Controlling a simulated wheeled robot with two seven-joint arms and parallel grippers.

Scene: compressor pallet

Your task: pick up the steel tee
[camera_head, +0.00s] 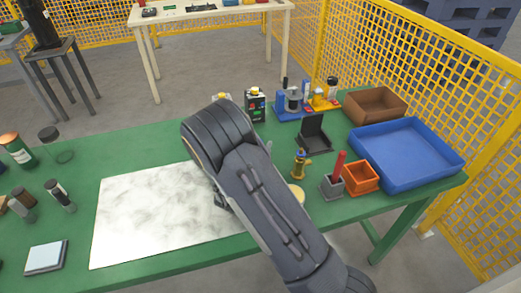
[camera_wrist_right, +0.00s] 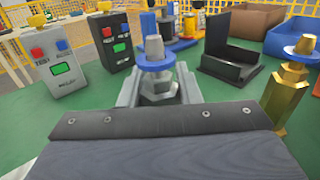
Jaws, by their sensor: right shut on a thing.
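My right gripper (camera_wrist_right: 157,88) is shut on the steel tee (camera_wrist_right: 156,60), a grey metal fitting with a blue ring and a tapered top. The tee stands between the two fingers in the right wrist view. In the head view my right forearm hides the tee and most of this gripper. I cannot tell whether the tee touches the table. My left gripper is not in view.
A brass fitting (camera_head: 300,165) stands to the right, also in the wrist view (camera_wrist_right: 287,88). Behind are button boxes (camera_head: 255,105) and a black stand (camera_head: 313,134). A blue tray (camera_head: 452,151), orange bin (camera_head: 361,178) and brown box (camera_head: 378,95) fill the right. A pale sheet (camera_head: 135,215) lies left.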

